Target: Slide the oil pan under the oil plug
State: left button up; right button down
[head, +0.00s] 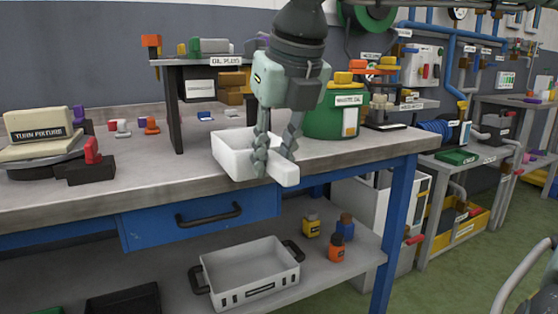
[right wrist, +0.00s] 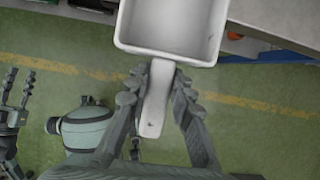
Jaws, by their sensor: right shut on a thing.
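The oil pan is a white, open, square pan (head: 232,158) with a stubby handle. It sits at the front part of the bench top, its handle pointing toward the front edge. My right gripper (head: 270,163) comes down from above and is shut on the handle; the right wrist view shows the handle (right wrist: 155,105) between its fingers. The "OIL PLUG" label (head: 226,61) is on a raised shelf behind the pan, with brownish-gold blocks (head: 233,82) below it. The plug itself I cannot make out clearly. My left gripper (right wrist: 18,80) shows at the left of the right wrist view, open and empty.
A green waste oil can (head: 325,120) stands right of the pan. The shelf's dark leg (head: 174,110) is to its left. The turn fixture (head: 38,133) and a red-handled block (head: 92,165) are further left. Bare bench top lies between them and the pan.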

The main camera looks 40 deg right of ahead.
jog(key=shift+w+d+f, duration=0.1)
jog(key=shift+w+d, duration=0.15)
jog(key=shift+w, duration=0.6)
jog(key=shift+w+d+f, duration=0.1)
jog(key=shift+w+d, duration=0.1)
jog(key=shift+w, duration=0.65)
jog(key=shift+w+d+r, duration=0.1)
jog(key=shift+w, duration=0.6)
jog(key=shift+w+d, duration=0.2)
jog(key=shift+w, duration=0.45)
jog(key=shift+w+d, duration=0.2)
jog(key=shift+w, duration=0.55)
pick_arm(q)
jog(key=shift+s+a+f+g+y, duration=0.2)
jog(key=shift+a+f+g, duration=0.15)
jog(key=shift+f, duration=0.2)
jog(key=shift+s+a+f+g+y, duration=0.15)
jog(key=shift+a+f+g+y, duration=0.1)
jog(key=shift+a+f, duration=0.25)
pick_arm(e)
jog(key=shift+w, duration=0.3)
pick_arm(q)
jog(key=shift+f, duration=0.1)
jog(key=shift+f, duration=0.1)
jog(key=shift+f+b, duration=0.6)
jog(key=shift+f, duration=0.05)
pick_arm(e)
jog(key=shift+f, duration=0.6)
